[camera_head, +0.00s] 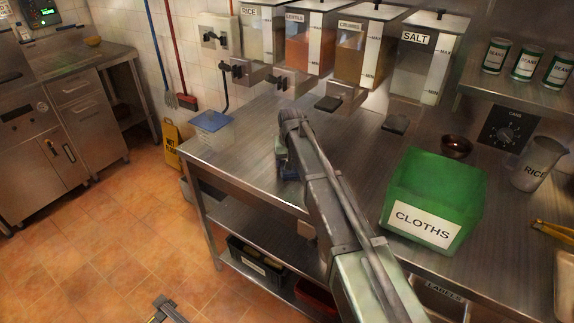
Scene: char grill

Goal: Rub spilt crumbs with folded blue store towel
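My arm reaches over the steel counter (244,150), and its end bends down behind the arm link. My gripper (287,172) is mostly hidden there, low over or at the counter's front part. A small dark blue patch shows at that spot. I cannot tell whether it is the folded blue towel or part of the gripper, or whether the fingers are open. No spilt crumbs can be made out on the counter; the arm covers part of it. A green box labelled CLOTHS (452,165) stands right of my arm; its inside looks empty from here.
Wall dispensers, including CRUMBS (350,62) and SALT (420,70), hang over the counter's back. A blue-lidded tub (212,122) stands at the left end. The counter between tub and arm is clear.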

